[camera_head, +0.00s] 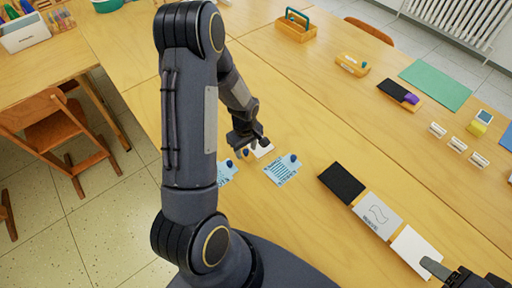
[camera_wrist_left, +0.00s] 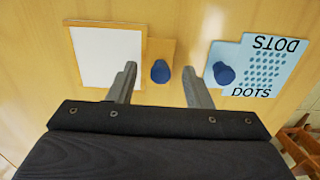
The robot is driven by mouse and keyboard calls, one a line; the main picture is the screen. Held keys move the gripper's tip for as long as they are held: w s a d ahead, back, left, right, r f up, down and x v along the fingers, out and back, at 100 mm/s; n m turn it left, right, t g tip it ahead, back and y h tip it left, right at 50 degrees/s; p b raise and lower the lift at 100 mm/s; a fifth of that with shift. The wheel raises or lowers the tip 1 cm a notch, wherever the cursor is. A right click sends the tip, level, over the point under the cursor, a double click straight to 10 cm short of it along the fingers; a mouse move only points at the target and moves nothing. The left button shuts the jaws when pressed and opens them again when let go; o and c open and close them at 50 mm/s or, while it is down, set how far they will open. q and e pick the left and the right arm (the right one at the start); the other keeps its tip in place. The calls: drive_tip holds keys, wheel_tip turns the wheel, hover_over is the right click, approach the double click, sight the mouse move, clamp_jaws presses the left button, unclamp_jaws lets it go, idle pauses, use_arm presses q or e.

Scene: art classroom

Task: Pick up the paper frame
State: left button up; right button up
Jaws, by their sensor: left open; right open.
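The paper frame (camera_wrist_left: 148,75), a white sheet with a tan wooden border, lies on the table in the left wrist view. A tan tab with a blue knob (camera_wrist_left: 160,71) sticks out from its side. In the head view its white sheet (camera_head: 264,150) shows partly behind my gripper. My left gripper (camera_wrist_left: 160,82) is open, with its fingers pointing down on either side of the knob. In the head view the left gripper (camera_head: 247,140) is above the table. Contact with the knob cannot be told. My right gripper (camera_head: 438,268) is at the bottom right, partly cut off, beside a white sheet (camera_head: 414,252).
A blue DOTS card (camera_wrist_left: 262,65) with a knob lies close beside the frame. A blue striped card (camera_head: 283,174) lies to the right in the head view. A black panel (camera_head: 341,183) and grey panel (camera_head: 377,215) lie farther right. A wooden caddy (camera_head: 296,30) stands behind.

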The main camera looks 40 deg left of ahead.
use_arm(q)
drive_tip(key=shift+f, duration=0.25)
clamp_jaws()
drive_tip(key=shift+r, duration=0.15)
